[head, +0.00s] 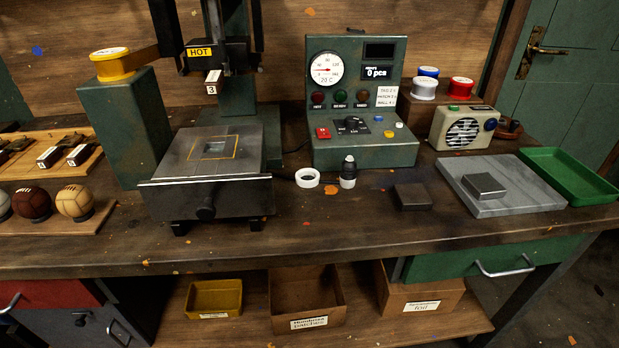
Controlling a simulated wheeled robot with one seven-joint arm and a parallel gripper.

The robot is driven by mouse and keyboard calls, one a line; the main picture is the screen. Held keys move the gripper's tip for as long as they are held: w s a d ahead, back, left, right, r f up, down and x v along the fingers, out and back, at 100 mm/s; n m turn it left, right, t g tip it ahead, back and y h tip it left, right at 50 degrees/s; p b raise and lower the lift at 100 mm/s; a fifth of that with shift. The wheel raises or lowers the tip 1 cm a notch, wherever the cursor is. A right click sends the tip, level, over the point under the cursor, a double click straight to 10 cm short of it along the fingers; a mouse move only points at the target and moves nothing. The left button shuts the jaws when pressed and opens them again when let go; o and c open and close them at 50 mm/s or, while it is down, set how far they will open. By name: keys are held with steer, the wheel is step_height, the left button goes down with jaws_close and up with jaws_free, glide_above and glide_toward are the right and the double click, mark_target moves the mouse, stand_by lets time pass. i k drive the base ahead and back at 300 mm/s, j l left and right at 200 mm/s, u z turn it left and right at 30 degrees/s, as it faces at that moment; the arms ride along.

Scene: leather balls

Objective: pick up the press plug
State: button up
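My gripper is not in view.
The press (205,180) with a HOT label stands left of the plug. A dark block (412,197) lies to the right, then a grey slab (500,200) with a block on it and a green tray (568,175). The bench in front of the plug is mostly clear.

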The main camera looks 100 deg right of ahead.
mark_target(347, 177)
steer(key=z, duration=0.45)
steer(key=k+z, duration=0.1)
steer(key=z, duration=0.3)
steer(key=l+z, duration=0.1)
steer(key=z, duration=0.8)
steer(key=l+z, duration=0.15)
steer(key=z, duration=0.25)
steer(key=i, duration=0.45)
